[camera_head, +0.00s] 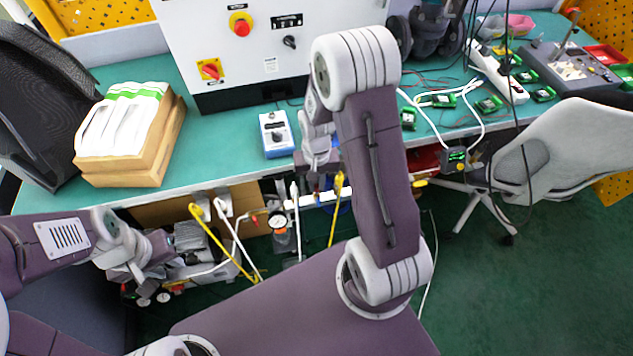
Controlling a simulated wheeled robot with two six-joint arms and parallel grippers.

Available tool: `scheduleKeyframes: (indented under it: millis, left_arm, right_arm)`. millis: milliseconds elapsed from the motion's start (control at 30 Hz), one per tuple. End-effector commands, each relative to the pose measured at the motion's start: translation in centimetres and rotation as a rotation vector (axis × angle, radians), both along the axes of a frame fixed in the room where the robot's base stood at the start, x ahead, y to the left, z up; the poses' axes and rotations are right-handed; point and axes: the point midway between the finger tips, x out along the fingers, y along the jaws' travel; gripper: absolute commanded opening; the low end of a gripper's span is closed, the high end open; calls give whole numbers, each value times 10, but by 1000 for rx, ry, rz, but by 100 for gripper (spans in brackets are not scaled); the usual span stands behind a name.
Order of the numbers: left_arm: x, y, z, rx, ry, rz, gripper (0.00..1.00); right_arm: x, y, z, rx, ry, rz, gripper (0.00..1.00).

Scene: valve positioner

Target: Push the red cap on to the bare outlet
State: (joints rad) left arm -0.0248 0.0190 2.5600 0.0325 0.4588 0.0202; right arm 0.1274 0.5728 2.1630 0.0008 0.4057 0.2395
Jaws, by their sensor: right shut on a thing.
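My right gripper (318,165) hangs at the table's front edge, partly hidden by my own forearm. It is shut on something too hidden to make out. Below the front edge is a pipe assembly with a round gauge (277,221), yellow-handled and white levers and a white horizontal pipe (318,198). A small red part (255,219) shows left of the gauge; I cannot tell whether it is the red cap. I cannot pick out the bare outlet. My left gripper (145,275) is low at the left, beside grey metal fittings (190,237); its fingers are unclear.
The green table (225,120) carries a wooden box (150,150) of white items, a blue-and-white meter (276,134) and a white control cabinet (250,50). Cables and small green modules lie at the right. A grey chair (570,140) stands at the right.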

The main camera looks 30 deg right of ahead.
Motion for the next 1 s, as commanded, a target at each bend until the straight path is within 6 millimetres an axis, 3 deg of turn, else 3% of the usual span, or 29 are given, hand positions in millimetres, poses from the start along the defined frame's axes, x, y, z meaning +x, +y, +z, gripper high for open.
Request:
scheduleKeyframes:
  millis: [433, 467, 533, 867, 1000]
  left_arm:
    - [0, 0, -5, 0, 0, 0, 31]
    - [0, 0, -5, 0, 0, 0, 31]
    - [0, 0, -4, 0, 0, 0, 31]
    - [0, 0, -4, 0, 0, 0, 31]
    - [0, 0, 4, 0, 0, 0, 31]
  right_arm:
    - [0, 0, -7, 0, 0, 0, 0]
    - [0, 0, -7, 0, 0, 0, 19]
    - [0, 0, -7, 0, 0, 0, 38]
    - [0, 0, -4, 0, 0, 0, 39]
    - [1, 0, 20, -1, -4, 0, 39]
